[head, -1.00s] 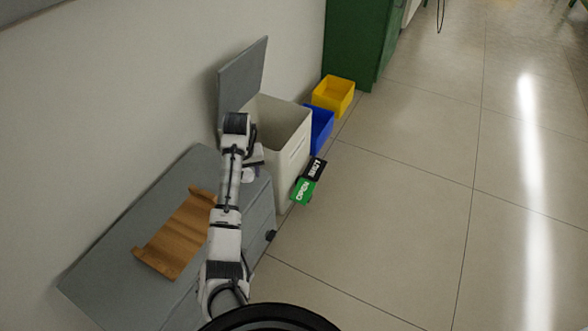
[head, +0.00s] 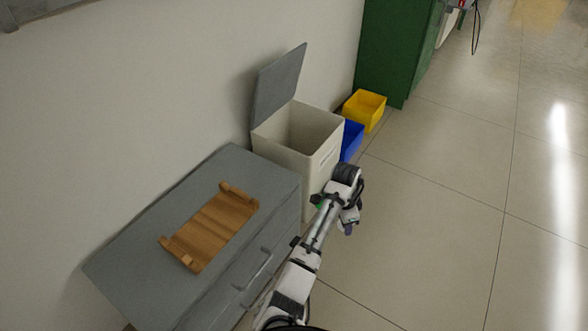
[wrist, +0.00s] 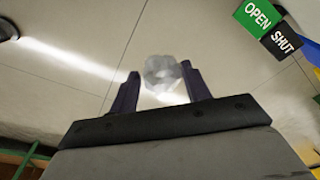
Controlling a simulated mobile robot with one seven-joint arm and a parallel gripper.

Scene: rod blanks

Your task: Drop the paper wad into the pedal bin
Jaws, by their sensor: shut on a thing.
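The paper wad (wrist: 162,72) is a pale crumpled ball held between the two dark fingertips of my gripper (wrist: 163,84) in the wrist view. In the head view my gripper (head: 349,224) is low over the floor, to the front right of the pedal bin; I cannot make out the wad there. The pedal bin (head: 283,157) is off-white and square, with its grey lid (head: 279,84) standing up and its mouth open. The green OPEN plate (wrist: 257,17) and black SHUT plate (wrist: 284,40) show in the wrist view; my arm mostly hides them in the head view.
A grey drawer cabinet (head: 150,235) with a wooden tray (head: 212,228) on top stands left of the bin. A blue box (head: 351,140) and yellow box (head: 365,108) stand beyond it, before a green cabinet (head: 392,50). Tiled floor is clear on the right.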

